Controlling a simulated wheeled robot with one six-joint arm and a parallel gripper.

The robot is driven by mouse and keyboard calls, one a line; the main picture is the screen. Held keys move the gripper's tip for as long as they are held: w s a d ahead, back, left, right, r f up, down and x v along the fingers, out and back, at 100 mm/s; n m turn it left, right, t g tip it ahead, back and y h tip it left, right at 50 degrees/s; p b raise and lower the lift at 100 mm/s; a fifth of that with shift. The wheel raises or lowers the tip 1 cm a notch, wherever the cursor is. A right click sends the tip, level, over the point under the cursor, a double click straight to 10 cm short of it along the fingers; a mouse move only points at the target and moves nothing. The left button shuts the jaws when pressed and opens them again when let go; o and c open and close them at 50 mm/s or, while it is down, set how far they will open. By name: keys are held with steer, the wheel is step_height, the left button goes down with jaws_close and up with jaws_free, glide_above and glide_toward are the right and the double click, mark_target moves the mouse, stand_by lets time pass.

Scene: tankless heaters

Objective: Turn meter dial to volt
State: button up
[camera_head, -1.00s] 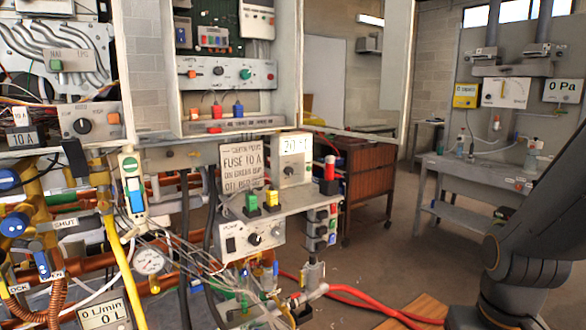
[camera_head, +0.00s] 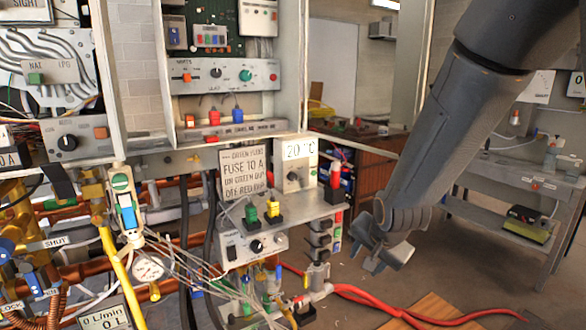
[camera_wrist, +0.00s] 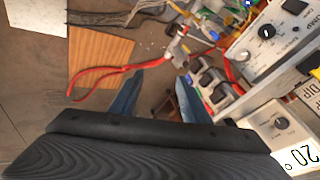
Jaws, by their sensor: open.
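Several dials are in view, and their labels are too small to tell which one is the meter dial. A black knob (camera_head: 68,142) sits on a grey panel at the left in the head view. Another black knob (camera_head: 216,73) sits between orange and green controls on the upper panel. A third black knob (camera_head: 257,246) is on the lower white box, which reads PUMP in the wrist view (camera_wrist: 267,31). The box with the 20° display has a knob (camera_wrist: 281,123). My gripper (camera_head: 388,262) is open and empty, right of the lower box and apart from these dials.
Red hoses (camera_head: 370,295) and a wooden board (camera_head: 425,312) lie on the floor. A bench (camera_head: 520,180) stands at the right.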

steer(key=w+a+r+m+t+y+p, duration=0.1)
steer(key=w+a+r+m+t+p, duration=0.1)
steer(key=w+a+r+m, duration=0.3)
steer(key=w+a+r+m+t+y+p, duration=0.1)
steer(key=w+a+r+t+p, duration=0.15)
steer(key=w, duration=0.45)
steer(key=m+t+y, duration=0.3)
steer(key=m+t, duration=0.1)
steer(key=m, duration=0.2)
glide_toward(294, 177)
steer(key=shift+w+a+r+g+p, duration=0.1)
steer(key=shift+a+g+p, duration=0.05)
steer(key=shift+g+p, duration=0.15)
steer(key=shift+p+x, duration=1.3)
steer(key=shift+x, duration=2.5)
steer(key=shift+r, duration=0.1)
steer(key=c, duration=1.1)
steer(key=shift+o, duration=0.4)
